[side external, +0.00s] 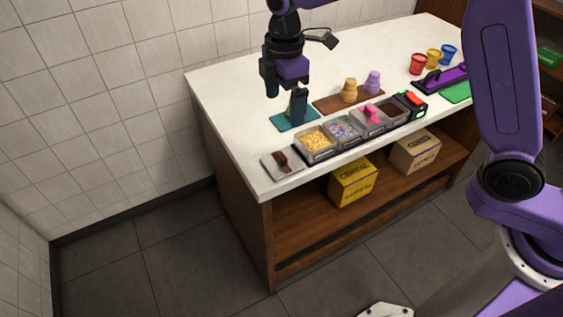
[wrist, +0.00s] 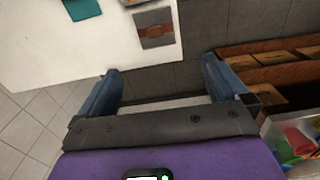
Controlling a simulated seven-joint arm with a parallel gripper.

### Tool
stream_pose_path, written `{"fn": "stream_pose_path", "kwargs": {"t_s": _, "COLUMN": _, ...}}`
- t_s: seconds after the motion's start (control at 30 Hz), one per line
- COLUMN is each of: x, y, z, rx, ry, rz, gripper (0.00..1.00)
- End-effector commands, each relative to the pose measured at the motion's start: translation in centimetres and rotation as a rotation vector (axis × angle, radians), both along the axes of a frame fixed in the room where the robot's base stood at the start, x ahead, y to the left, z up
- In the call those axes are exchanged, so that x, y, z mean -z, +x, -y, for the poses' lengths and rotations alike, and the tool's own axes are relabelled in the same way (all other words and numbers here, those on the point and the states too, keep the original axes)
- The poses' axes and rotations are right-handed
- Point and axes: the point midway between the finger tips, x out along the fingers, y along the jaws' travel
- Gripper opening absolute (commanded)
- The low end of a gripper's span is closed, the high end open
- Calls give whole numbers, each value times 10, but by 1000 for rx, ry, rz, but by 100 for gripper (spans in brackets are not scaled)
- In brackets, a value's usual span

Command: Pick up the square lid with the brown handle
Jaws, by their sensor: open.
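The square lid (side external: 272,167) is flat and grey with a brown handle (side external: 283,159). It lies on the white counter near its front left corner, left of a row of topping containers. The lid (wrist: 146,42) also shows near the top middle of the wrist view, in front of the fingers. My gripper (side external: 285,97) is open and empty. In the side view it appears above the teal mat, behind the lid and apart from it. Its two spread fingers (wrist: 160,66) show in the wrist view with nothing between them.
Containers of yellow bits (side external: 316,140) and coloured sprinkles (side external: 343,131) stand close right of the lid. A brown board (side external: 334,105) with two stacked figures, coloured cups (side external: 417,64) and a purple-handled item (side external: 440,79) lie farther right. The counter's front left corner is bare.

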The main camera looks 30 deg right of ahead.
Motion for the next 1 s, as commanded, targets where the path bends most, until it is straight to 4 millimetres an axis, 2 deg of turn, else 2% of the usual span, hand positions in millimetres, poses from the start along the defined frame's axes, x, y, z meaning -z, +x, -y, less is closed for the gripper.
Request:
{"fn": "stream_pose_path", "kwargs": {"t_s": 0.27, "x": 10, "y": 8, "z": 0, "rx": -20, "ry": -1, "rz": -3, "gripper": 100}}
{"fn": "stream_pose_path", "kwargs": {"t_s": 0.8, "x": 106, "y": 7, "z": 1, "rx": -18, "ry": -2, "rz": -5, "gripper": 100}}
{"fn": "stream_pose_path", "kwargs": {"t_s": 1.0, "x": 124, "y": 8, "z": 0, "rx": -18, "ry": -1, "rz": -2, "gripper": 100}}
